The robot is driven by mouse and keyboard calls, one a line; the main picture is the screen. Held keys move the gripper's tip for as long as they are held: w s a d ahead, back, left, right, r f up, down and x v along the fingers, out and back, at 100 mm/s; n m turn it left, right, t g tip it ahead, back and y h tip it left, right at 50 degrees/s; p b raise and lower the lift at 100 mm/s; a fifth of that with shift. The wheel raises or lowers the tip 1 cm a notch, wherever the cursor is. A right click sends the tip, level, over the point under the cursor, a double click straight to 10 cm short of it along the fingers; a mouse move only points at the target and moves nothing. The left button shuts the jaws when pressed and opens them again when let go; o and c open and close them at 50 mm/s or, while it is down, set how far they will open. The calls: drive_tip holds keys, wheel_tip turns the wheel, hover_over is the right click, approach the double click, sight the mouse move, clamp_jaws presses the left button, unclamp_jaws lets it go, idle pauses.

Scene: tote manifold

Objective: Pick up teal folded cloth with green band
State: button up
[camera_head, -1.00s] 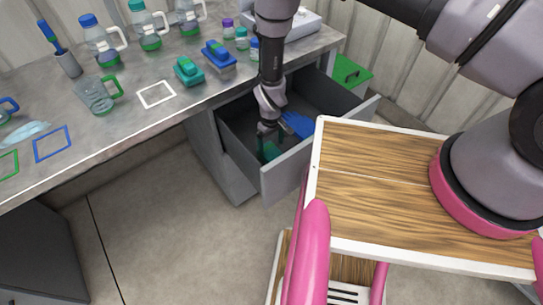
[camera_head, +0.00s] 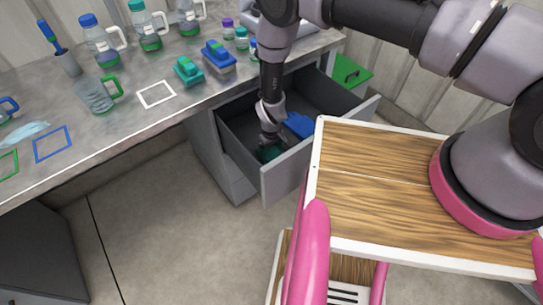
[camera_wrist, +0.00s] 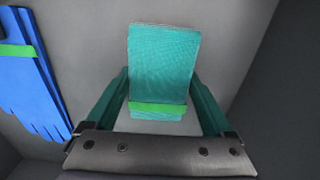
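The teal folded cloth with a green band (camera_wrist: 163,66) lies on the drawer floor in the wrist view. It also shows as a dark teal patch in the head view (camera_head: 271,152), partly hidden by my gripper. My gripper (camera_wrist: 163,97) is open. Its two teal fingers stand apart on the left and right of the cloth's lower part, with small gaps showing. In the head view my gripper (camera_head: 269,143) points down inside the open drawer, low over the cloth. I cannot tell how far above the floor the fingertips are.
Blue gloves with a green band (camera_wrist: 28,62) lie left of the cloth. The grey drawer (camera_head: 288,172) is pulled open with walls close around my gripper. The counter (camera_head: 130,125) above holds bottles, a mug and brushes.

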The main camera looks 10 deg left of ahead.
sight(271, 153)
wheel_tip(271, 153, up, 10)
drive_tip(key=shift+r, duration=0.1)
idle(0.6)
